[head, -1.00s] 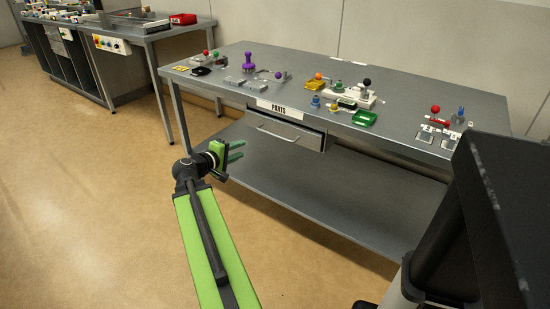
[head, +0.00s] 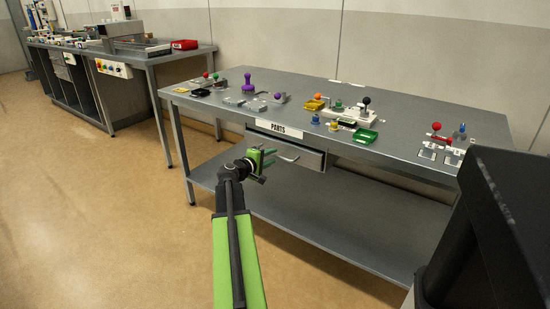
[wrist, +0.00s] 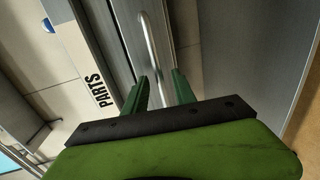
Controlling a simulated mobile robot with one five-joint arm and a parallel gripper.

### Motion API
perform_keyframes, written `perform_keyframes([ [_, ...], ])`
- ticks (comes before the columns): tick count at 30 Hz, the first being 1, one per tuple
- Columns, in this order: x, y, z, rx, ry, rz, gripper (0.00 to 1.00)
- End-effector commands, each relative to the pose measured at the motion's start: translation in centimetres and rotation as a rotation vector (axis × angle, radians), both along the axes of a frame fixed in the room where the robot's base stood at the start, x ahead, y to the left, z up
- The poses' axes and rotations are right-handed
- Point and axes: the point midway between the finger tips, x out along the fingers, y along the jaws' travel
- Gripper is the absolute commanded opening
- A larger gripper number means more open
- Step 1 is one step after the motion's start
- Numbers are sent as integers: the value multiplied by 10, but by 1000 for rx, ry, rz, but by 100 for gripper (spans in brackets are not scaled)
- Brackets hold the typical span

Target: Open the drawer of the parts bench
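The parts bench (head: 400,125) is a grey metal table with a lower shelf. Its drawer (head: 312,158) hangs under the top, below a white PARTS label (head: 279,129), and looks shut. The drawer has a pale bar handle (head: 287,156). My gripper (head: 268,157) is at the left part of the drawer front, close to the handle. In the wrist view my gripper's two green fingers (wrist: 160,82) are apart, with the bar handle (wrist: 152,40) running between them in the picture. Whether the fingers touch the bar cannot be told.
The lower shelf (head: 330,215) is empty. Another workbench (head: 120,60) is at the back left. The floor (head: 100,220) at left is clear.

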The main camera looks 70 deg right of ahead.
Motion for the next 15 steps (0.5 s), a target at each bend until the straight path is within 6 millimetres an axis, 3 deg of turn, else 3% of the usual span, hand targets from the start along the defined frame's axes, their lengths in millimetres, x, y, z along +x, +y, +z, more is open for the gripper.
perform_keyframes([
  [1,-1,-10,-3,0,0,-1,32],
  [6,-5,-22,-5,0,1,0,32],
  [15,-6,-23,-4,0,1,1,30],
])
